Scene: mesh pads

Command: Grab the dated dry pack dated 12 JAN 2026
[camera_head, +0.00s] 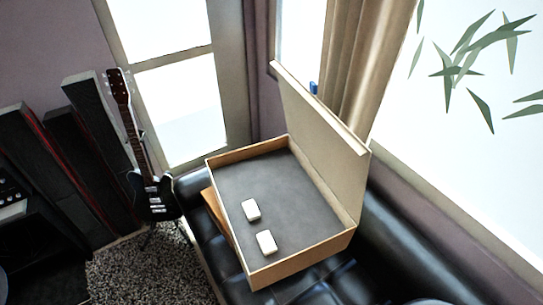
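An open box (301,259) with a dark grey inside stands on a black leather sofa, its lid (318,143) raised on the right side. Two small white packs lie flat on the box floor. The upper pack (251,209) is left of the middle, and the lower pack (266,243) is closer to the front edge. The packs are apart. No date or print can be read on either pack at this size. Neither of my grippers shows in the head view.
The black sofa (408,247) surrounds the box. A dark guitar (154,196) stands to the left, near tall dark speakers (88,175) and a shaggy rug (150,270). A beige curtain (368,60) hangs behind the raised lid. The far part of the box floor is bare.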

